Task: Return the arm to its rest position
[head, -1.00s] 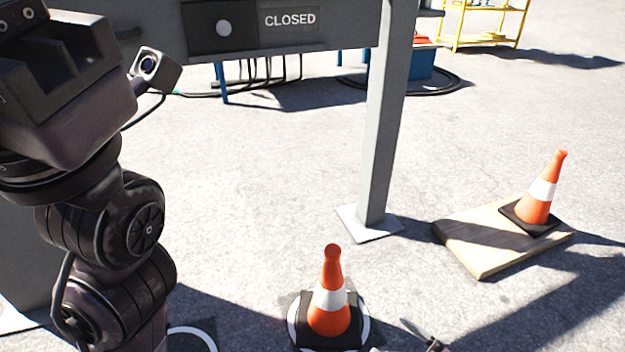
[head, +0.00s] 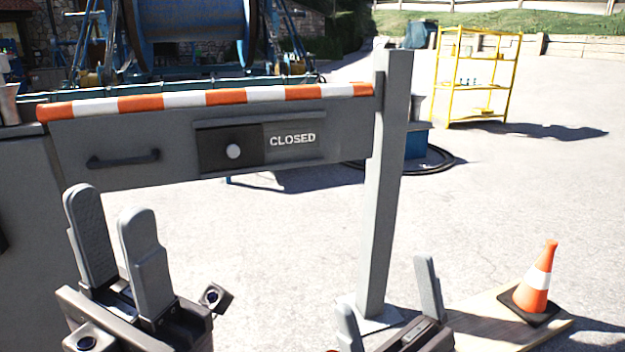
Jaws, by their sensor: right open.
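My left gripper (head: 110,205) is at the lower left with its two grey fingers pointing up. The fingers are apart with nothing between them, in front of the grey barrier panel. My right gripper (head: 386,285) is at the bottom, right of centre. Its fingers are spread wide and empty, and they show in front of the foot of the grey post. The barrier (head: 340,105) has an orange and white striped top edge and a dark handle (head: 123,160). A plate on it reads CLOSED (head: 292,139), next to a dark slider with a round white knob (head: 233,152).
A grey post (head: 383,220) stands at the barrier's right end. An orange and white cone (head: 538,280) stands on a wooden board (head: 485,312) at the lower right. A yellow shelf (head: 478,85) and a blue reel (head: 190,25) are behind. Pavement at the right is open.

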